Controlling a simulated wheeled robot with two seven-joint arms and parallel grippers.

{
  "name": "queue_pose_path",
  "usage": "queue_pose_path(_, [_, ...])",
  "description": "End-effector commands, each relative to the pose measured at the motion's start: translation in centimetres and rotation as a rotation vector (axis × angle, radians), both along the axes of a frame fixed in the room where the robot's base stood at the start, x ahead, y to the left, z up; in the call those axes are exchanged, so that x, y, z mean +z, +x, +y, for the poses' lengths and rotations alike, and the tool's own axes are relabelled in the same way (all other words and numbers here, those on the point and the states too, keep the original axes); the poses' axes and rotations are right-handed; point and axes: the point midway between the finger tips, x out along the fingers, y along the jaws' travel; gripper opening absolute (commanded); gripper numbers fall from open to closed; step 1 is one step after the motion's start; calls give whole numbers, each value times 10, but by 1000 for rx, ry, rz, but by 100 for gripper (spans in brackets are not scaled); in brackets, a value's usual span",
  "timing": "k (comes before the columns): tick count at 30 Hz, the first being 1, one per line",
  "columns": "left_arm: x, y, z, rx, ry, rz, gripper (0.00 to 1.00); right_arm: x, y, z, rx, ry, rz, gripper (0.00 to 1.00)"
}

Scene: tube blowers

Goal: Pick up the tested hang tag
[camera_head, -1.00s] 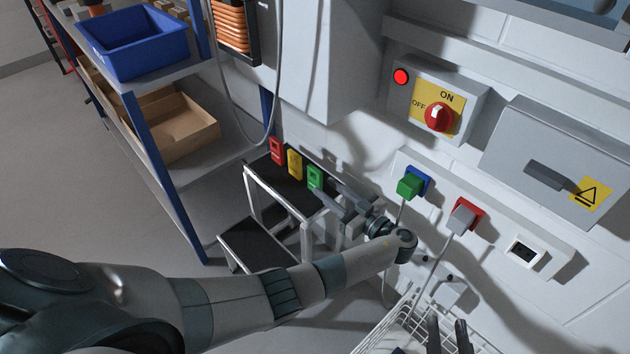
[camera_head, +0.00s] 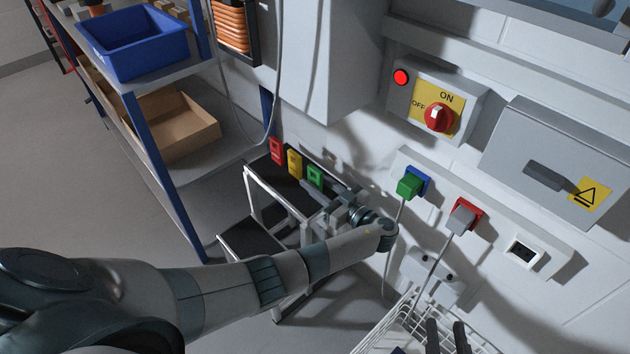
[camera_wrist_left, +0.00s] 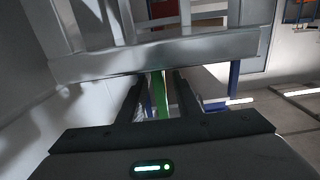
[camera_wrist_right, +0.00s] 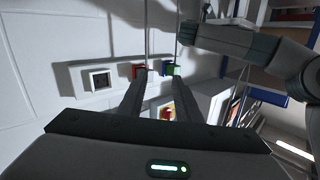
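A green hang tag (camera_head: 315,176) stands at the right end of a row on the black top of a small metal-framed step (camera_head: 262,178). A yellow tag (camera_head: 295,163) and a red tag (camera_head: 277,150) stand to its left. My left gripper (camera_head: 322,199) is open just in front of the green tag, at the step's right edge. In the left wrist view, the green tag (camera_wrist_left: 160,95) shows edge-on between the open fingers, with gaps at the sides. Whether the fingertips reach past it is unclear. My right gripper (camera_head: 447,338) is open and empty over the white wire basket.
The wire basket (camera_head: 372,340) is at the bottom right. Wall plugs, a green one (camera_head: 410,187) and a grey one (camera_head: 463,215), have hanging cables close to my left wrist. A shelf with a blue bin (camera_head: 140,45) and a cardboard box (camera_head: 180,130) stands left.

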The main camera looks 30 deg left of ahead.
Motion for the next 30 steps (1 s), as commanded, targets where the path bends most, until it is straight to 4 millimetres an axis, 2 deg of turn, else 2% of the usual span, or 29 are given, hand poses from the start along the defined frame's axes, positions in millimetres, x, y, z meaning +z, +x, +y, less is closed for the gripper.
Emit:
queue_pose_path(1, [0,0,0,0,0,0,18,0,0,0,0,0,0,31])
queue_pose_path(3, [0,0,0,0,0,0,2,0,0,0,0,0,-1,31])
queue_pose_path(4, [0,0,0,0,0,0,0,0,0,0,0,0,-1,31])
queue_pose_path(20, [6,-2,1,0,-2,-2,0,-2,0,0,1,-4,20,31])
queue_pose_path(26, [25,-3,1,0,-1,-4,0,-20,-3,-6,0,-35,113,31])
queue_pose_path(30, [48,-4,2,0,-1,-4,0,-34,-6,-10,2,-60,196,31])
